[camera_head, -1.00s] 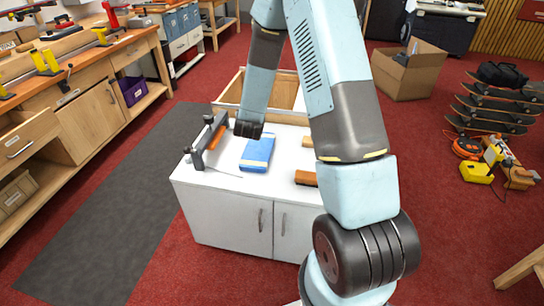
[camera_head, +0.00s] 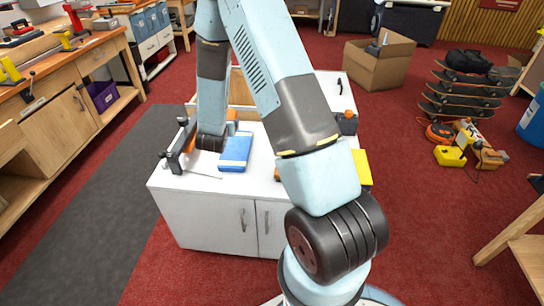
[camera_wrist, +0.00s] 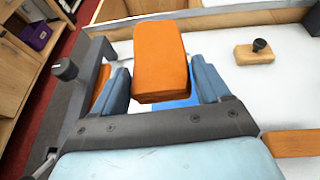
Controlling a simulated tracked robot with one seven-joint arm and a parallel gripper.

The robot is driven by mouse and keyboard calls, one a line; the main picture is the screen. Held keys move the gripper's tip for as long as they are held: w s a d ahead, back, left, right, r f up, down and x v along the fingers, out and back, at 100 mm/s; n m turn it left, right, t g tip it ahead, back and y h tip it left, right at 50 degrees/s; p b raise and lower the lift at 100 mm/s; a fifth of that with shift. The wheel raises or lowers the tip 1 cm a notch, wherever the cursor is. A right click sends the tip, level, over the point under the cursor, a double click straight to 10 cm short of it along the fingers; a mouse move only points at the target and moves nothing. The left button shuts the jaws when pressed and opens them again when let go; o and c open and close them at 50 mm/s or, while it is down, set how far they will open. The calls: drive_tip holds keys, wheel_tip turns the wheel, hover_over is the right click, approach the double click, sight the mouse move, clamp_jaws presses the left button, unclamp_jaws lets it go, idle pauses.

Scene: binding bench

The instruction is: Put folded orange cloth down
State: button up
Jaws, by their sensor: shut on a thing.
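The folded orange cloth (camera_wrist: 160,60) is between the fingers of my gripper (camera_wrist: 162,75) in the wrist view, and the gripper is shut on it. In the head view a small orange part of it (camera_head: 231,115) shows beside my wrist; the arm hides the rest. My gripper (camera_head: 229,127) is over the white cabinet top, close to the dark clamp frame. A blue folded item (camera_head: 236,152) lies on the cabinet top; part of it (camera_wrist: 178,101) shows below the cloth in the wrist view. I cannot tell whether the cloth touches anything beneath.
A dark clamp frame (camera_head: 175,158) stands at the left of the white cabinet (camera_head: 200,212), with something orange inside it. A wooden block with a dark knob (camera_wrist: 256,53) and an orange-brown block (camera_wrist: 291,143) lie to the right. A yellow item (camera_head: 362,167) shows past my arm.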

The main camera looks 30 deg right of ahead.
drive_tip(key=s+d+f+m+g+h, duration=0.4)
drive_tip(key=s+d+f+m+h, duration=0.1)
drive_tip(key=s+f, duration=0.25)
hover_over(271, 158)
drive_tip(key=a, duration=0.1)
drive_tip(key=f, duration=0.7)
drive_tip(key=shift+s+a+f, duration=0.15)
drive_tip(key=shift+s, duration=0.25)
drive_tip(key=shift+w+d+f, duration=0.25)
drive_tip(key=shift+d+f, duration=0.35)
drive_tip(key=shift+f, duration=0.2)
wheel_tip(271, 158, down, 3)
drive_tip(key=shift+w+d+f, duration=0.1)
drive_tip(key=shift+d+f, duration=0.05)
drive_tip(key=o, duration=0.7)
drive_tip(key=shift+o, duration=0.2)
